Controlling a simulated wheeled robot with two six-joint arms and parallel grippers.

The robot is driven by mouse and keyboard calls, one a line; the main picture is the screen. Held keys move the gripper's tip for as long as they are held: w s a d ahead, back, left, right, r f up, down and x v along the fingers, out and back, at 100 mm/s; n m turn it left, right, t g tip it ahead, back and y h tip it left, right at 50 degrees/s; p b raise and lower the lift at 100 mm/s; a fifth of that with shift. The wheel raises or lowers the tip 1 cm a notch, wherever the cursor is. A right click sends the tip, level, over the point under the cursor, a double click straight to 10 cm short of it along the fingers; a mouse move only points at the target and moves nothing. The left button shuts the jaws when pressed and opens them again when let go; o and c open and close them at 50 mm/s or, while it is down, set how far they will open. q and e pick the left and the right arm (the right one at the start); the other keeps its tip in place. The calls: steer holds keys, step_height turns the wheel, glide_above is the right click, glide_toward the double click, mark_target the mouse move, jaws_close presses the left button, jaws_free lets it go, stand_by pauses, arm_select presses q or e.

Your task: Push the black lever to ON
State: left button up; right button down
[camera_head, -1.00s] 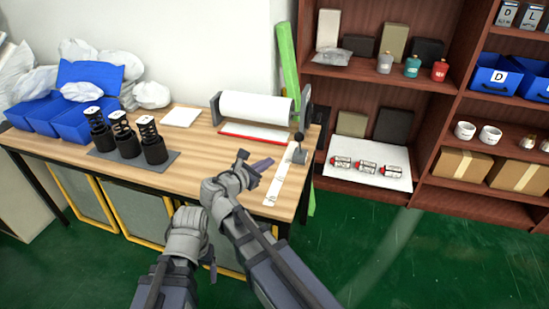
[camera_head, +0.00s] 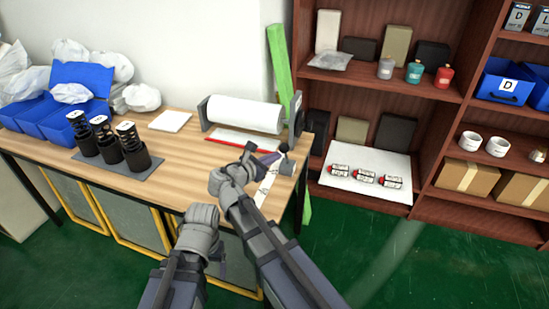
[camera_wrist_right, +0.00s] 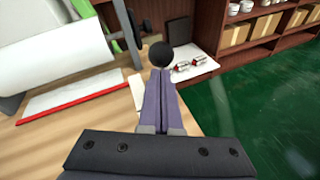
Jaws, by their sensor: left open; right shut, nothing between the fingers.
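The black lever's round knob (camera_head: 284,147) stands at the right end of the wooden table, above a grey base (camera_head: 286,167) by a white strip (camera_head: 265,197). In the right wrist view the knob (camera_wrist_right: 160,54) is just beyond my fingertips; I cannot tell whether they touch it. My right gripper (camera_head: 270,158) is shut and empty, its purple fingers (camera_wrist_right: 160,88) together and pointing at the lever. The lever's shaft is mostly hidden behind them. My left gripper (camera_head: 215,268) is low, in front of the table's front edge, away from the lever. No ON marking is readable.
A white roll (camera_head: 243,115) on a stand with a red-edged plate (camera_head: 240,139) lies behind the lever. Black cylinders (camera_head: 122,150) and blue bins (camera_head: 65,108) are on the left. A shelf (camera_head: 385,82) stands right. The table's middle (camera_head: 180,143) is clear.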

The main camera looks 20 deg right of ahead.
steer(key=w+d+r+n+g+y+p, duration=0.1)
steer(key=w+d+r+g+y+p, duration=0.2)
steer(key=w+p, duration=0.6)
steer(key=d+g+y+p, duration=0.2)
steer(key=d+g+p, duration=0.1)
steer(key=p, duration=0.4)
steer(key=shift+w+r+n+g+y, duration=0.15)
steer(key=shift+r+n+g+y, duration=0.15)
steer(key=shift+r+n+y, duration=0.1)
steer(key=shift+d, duration=0.2)
